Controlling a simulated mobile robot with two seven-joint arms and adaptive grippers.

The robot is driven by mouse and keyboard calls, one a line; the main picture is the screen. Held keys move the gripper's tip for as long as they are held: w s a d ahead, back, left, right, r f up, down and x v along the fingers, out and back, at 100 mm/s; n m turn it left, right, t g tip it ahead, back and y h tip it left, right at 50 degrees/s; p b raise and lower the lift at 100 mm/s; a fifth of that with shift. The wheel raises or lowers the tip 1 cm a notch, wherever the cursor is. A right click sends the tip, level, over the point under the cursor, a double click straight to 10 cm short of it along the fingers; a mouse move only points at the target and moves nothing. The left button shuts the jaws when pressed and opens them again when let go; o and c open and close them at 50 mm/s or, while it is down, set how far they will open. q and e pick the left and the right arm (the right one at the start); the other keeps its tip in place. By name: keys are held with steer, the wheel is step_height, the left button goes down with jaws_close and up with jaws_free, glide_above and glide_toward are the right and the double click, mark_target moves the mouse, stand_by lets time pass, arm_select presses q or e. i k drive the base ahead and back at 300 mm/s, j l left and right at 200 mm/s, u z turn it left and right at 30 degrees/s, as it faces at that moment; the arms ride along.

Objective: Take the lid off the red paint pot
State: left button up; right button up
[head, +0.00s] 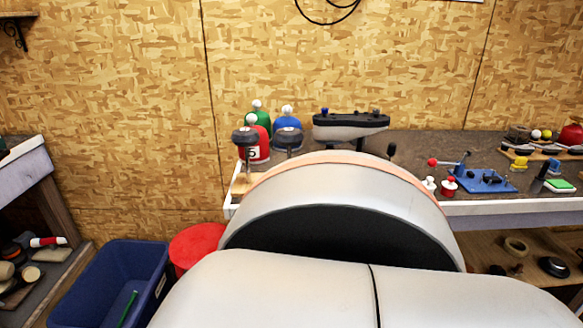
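A small red and white pot (449,187) stands near the front edge of the workbench, right of centre. It is the likeliest red paint pot, but it is too small to make out its lid clearly. A small white pot (430,184) stands just left of it. Neither of my grippers is in view. A large pale rounded shape, seemingly part of my own body, fills the lower middle and hides much of the bench.
The workbench (515,208) holds a blue fixture (485,181) right of the pots. A blue bin (112,287) and a round red object (196,245) are lower left. Shelves lie below the bench.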

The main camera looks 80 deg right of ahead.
mark_target(449, 184)
steer(key=z, duration=3.5)
